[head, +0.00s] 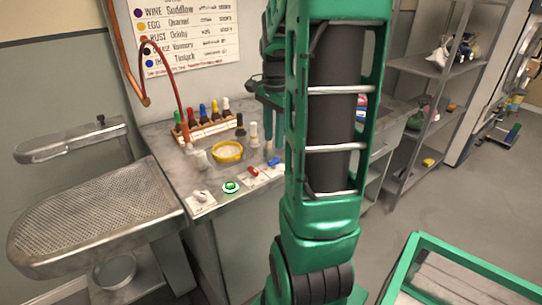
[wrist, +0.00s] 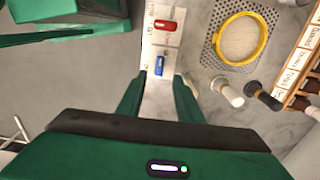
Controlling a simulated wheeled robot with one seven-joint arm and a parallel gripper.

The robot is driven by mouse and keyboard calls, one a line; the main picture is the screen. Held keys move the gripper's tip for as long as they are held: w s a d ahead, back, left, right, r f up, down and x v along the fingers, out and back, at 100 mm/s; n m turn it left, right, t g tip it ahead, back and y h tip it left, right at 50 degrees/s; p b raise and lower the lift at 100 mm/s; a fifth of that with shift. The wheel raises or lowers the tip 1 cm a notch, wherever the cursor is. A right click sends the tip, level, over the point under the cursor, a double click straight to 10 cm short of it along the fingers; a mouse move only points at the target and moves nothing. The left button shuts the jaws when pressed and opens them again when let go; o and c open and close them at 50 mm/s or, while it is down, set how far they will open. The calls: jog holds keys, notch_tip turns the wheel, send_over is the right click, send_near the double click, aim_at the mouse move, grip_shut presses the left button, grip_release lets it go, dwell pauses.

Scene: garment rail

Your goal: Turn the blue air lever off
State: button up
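The blue air lever (wrist: 159,66) is on a pale labelled plate on the counter, and it also shows in the head view (head: 273,162). My gripper (wrist: 159,80) is open and empty. In the wrist view its two green fingers flank the blue lever's position in the picture; I cannot tell the height left above it or whether anything touches. The red lever (wrist: 165,26) sits beside the blue one on the same strip, also in the head view (head: 253,171). In the head view my arm hides part of the counter to the right of the blue lever.
A yellow-rimmed bowl (wrist: 240,38) stands on a perforated mat, with bottles (wrist: 228,92) close to the right finger. A bottle rack (head: 208,128) stands behind. A green button (head: 230,187) and a white switch (head: 202,201) are near the counter's front edge.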

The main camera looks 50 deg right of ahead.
aim_at(273, 160)
notch_tip(273, 160, down, 8)
jog(key=shift+r, duration=0.25)
grip_shut()
